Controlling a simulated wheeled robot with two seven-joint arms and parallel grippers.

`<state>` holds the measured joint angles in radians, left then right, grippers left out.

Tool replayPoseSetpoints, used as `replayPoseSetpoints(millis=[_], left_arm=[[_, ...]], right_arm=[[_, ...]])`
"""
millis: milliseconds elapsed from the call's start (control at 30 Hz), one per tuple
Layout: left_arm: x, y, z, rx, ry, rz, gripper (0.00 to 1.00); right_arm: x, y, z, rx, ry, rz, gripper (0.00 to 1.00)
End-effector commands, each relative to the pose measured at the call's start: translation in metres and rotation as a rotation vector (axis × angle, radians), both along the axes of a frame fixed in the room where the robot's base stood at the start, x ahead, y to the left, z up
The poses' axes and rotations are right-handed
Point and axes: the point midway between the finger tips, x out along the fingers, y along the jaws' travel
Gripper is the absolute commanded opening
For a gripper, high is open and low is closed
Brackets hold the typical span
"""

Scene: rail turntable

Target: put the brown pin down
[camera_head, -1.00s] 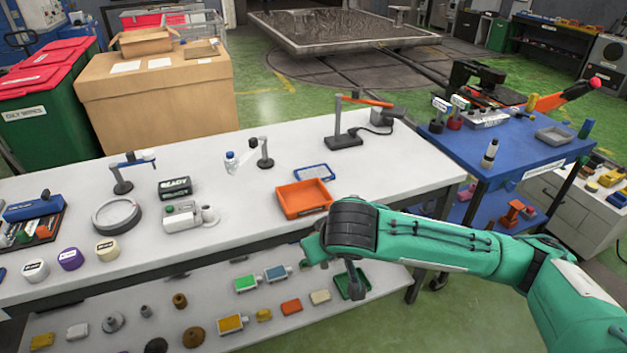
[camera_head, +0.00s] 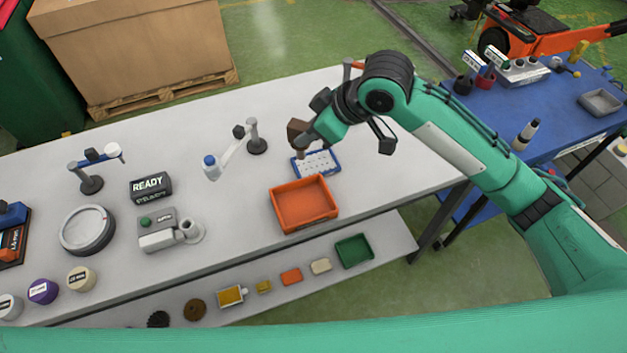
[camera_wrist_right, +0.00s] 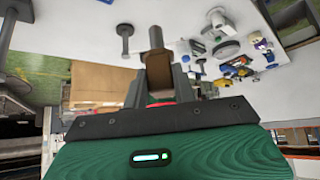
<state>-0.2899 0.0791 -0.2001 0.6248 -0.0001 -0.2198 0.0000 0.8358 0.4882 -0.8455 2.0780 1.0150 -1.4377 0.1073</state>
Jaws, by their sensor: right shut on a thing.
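My right gripper (camera_head: 304,137) is shut on the brown pin (camera_head: 297,128), above the white worktable. The right wrist view shows the pin (camera_wrist_right: 158,72) between the fingers, its brown block in the jaws and a grey round shaft sticking out beyond them. In the head view the pin appears at the back left edge of a small blue-rimmed white board (camera_head: 316,164) dotted with marks. I cannot tell whether it touches anything. My left gripper is not in view.
An orange tray (camera_head: 304,204) lies in front of the board, empty. A blue table (camera_head: 540,115) stands to the right. The worktable's back middle is clear.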

Motion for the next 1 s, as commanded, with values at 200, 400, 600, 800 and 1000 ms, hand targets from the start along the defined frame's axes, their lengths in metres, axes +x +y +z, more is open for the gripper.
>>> replayPoseSetpoints(millis=[200,400,600,800,1000], left_arm=[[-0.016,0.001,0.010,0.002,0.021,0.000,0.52],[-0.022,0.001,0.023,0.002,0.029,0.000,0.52],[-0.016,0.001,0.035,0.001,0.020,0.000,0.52],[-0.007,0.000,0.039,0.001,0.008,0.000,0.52],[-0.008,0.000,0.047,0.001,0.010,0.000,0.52]], right_arm=[[-0.002,0.001,-0.030,0.000,0.008,0.011,0.00],[-0.002,0.001,-0.084,0.000,0.009,0.010,0.00],[-0.001,0.001,-0.131,0.000,0.005,0.009,0.00],[-0.001,0.002,-0.154,0.001,0.001,0.010,0.00],[-0.001,0.001,-0.180,0.001,0.004,0.009,0.00]])
